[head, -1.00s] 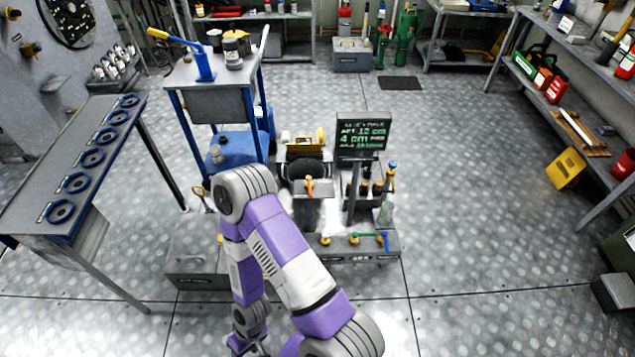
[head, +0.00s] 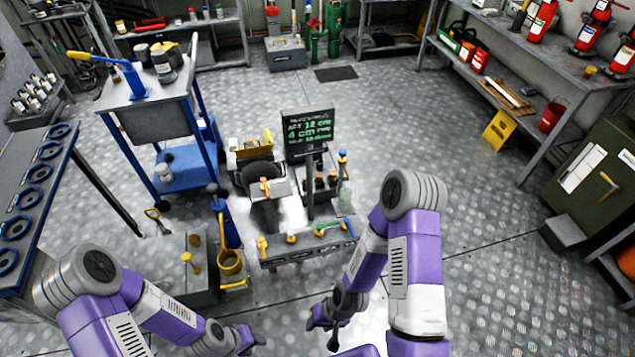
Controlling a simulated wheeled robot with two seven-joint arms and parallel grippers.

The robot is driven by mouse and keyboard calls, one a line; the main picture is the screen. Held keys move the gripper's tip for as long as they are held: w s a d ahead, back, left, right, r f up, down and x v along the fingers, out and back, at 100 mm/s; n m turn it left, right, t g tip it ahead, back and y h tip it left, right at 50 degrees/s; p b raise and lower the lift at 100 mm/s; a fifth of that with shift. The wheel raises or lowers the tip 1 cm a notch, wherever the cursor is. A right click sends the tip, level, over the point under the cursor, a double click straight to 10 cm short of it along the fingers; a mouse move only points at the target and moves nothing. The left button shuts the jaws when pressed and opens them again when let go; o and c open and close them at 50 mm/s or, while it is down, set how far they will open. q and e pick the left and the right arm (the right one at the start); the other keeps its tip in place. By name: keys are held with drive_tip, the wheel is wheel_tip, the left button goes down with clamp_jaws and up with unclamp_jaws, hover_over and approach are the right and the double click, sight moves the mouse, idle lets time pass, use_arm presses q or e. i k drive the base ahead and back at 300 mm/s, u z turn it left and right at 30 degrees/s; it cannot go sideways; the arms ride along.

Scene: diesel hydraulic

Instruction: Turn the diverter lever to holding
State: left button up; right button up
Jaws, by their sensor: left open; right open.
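A low grey manifold bench (head: 300,253) stands in the middle, with small yellow-based levers along its top. One has a green handle (head: 326,226) and one a blue tip; an orange-topped lever (head: 265,187) stands on a plate behind. I cannot tell for sure which is the diverter lever, and no holding mark is readable. My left gripper (head: 252,341) is open and empty at the bottom, in front of and left of the bench. My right gripper (head: 331,330) is open and empty at the bottom, in front of the bench. Neither touches a lever.
A screen with green text (head: 308,128) rises behind the bench. A blue pump stand (head: 229,222) and a dark box (head: 190,277) with yellow valves stand left of it. A blue-legged cart (head: 160,118) is further left. Floor to the right is open up to a green cabinet (head: 602,183).

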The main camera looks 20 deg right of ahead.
sight(263, 180)
drive_tip(key=z, duration=0.1)
drive_tip(key=k, duration=0.6)
drive_tip(key=z, duration=0.35)
drive_tip(key=i, duration=0.85)
drive_tip(key=u, duration=0.7)
drive_tip(key=i, duration=0.6)
drive_tip(key=u, duration=0.7)
